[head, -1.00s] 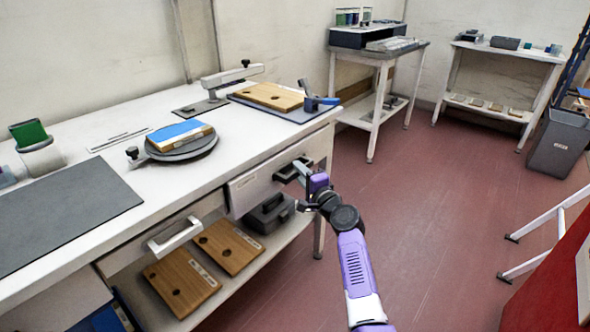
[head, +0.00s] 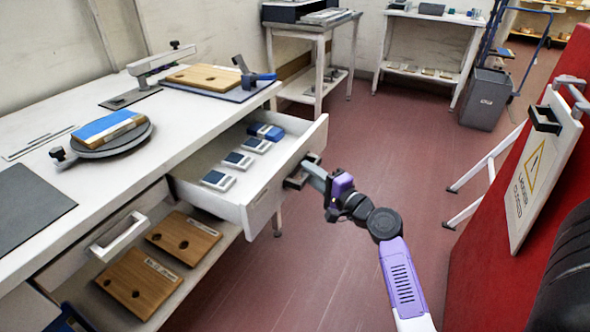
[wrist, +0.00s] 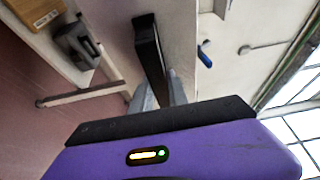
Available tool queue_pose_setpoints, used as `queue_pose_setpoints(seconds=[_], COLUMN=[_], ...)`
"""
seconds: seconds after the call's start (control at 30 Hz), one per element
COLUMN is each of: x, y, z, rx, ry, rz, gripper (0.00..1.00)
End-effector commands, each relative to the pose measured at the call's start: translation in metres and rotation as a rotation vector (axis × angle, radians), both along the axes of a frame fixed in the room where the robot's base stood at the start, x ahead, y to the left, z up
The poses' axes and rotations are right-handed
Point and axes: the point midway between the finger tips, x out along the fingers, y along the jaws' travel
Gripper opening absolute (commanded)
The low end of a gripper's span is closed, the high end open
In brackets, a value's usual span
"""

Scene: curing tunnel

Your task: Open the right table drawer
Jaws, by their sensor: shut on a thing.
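The right table drawer (head: 250,212) is white and stands pulled well out from under the white table. Several small devices with dark screens and a blue item lie inside it. Its dark handle (head: 302,171) is on the front face. My gripper (head: 314,172) is shut on this handle, at the outer side of the drawer front. In the wrist view the dark handle (wrist: 150,50) runs between the two grey fingers. The exact contact of the fingertips is partly hidden by the handle.
Another drawer with a pale handle (head: 118,236) is at the left. Wooden boards (head: 184,232) lie on the shelf below. A red panel with a white sign (head: 535,170) stands close on the right.

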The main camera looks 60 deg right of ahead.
Motion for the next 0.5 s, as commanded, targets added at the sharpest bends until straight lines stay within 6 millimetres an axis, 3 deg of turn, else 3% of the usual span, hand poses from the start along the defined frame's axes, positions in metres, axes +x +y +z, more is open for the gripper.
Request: queue_pose_setpoints(seconds=[0.5], x=[-0.0111], y=[0.0005], z=[-0.0016], rx=[0.002], ry=[0.002], rz=[0.002], gripper=[0.0])
